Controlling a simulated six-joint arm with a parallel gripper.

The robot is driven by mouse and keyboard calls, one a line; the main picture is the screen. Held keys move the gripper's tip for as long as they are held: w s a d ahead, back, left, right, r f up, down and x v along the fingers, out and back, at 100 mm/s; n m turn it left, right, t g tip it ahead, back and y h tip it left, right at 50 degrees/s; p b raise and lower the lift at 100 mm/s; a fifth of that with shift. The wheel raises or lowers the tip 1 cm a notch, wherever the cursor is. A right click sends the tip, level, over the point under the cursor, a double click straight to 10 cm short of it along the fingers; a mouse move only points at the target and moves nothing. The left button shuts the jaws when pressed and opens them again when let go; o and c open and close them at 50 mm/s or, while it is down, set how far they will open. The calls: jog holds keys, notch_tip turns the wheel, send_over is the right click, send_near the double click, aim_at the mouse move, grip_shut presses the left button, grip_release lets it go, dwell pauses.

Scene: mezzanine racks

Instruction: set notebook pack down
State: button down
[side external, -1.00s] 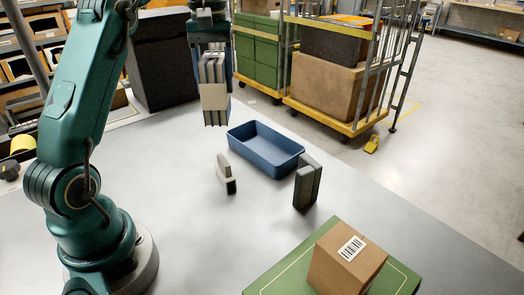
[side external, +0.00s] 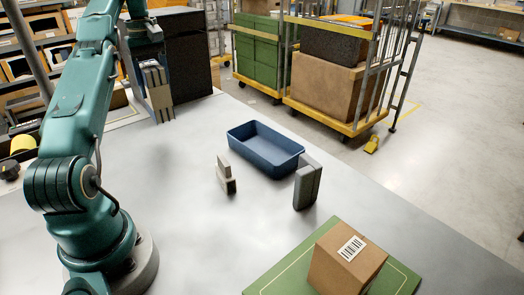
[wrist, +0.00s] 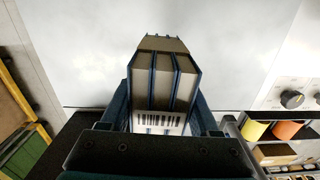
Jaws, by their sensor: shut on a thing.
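The notebook pack (side external: 158,97) is several grey-beige books with dark blue covers, bound by a pale band. It hangs upright below my gripper (side external: 146,48) at the back left of the table, in front of the black box. My gripper is shut on it. In the wrist view the pack (wrist: 163,82) sits between both fingers of my gripper (wrist: 163,108), with a barcode label on its near end. I cannot tell whether its lower end touches the table.
A blue tray (side external: 242,131) stands empty mid-table. A small beige and dark block (side external: 225,175) and a grey block (side external: 307,184) stand near it. A carton (side external: 346,258) sits on a green mat (side external: 277,278). A black box (side external: 182,62) stands behind the pack.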

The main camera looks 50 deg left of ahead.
aim_at(153, 117)
jog(key=shift+s+a+f+n, duration=0.25)
jog(key=shift+s+a, duration=0.1)
jog(key=shift+s, duration=0.15)
jog(key=shift+s+a+f+n, duration=0.15)
jog(key=shift+s+a+f, duration=0.1)
jog(key=shift+s+a, duration=0.15)
jog(key=shift+f, duration=3.9)
jog(key=shift+f, duration=0.2)
jog(key=shift+c, duration=0.6)
grip_release()
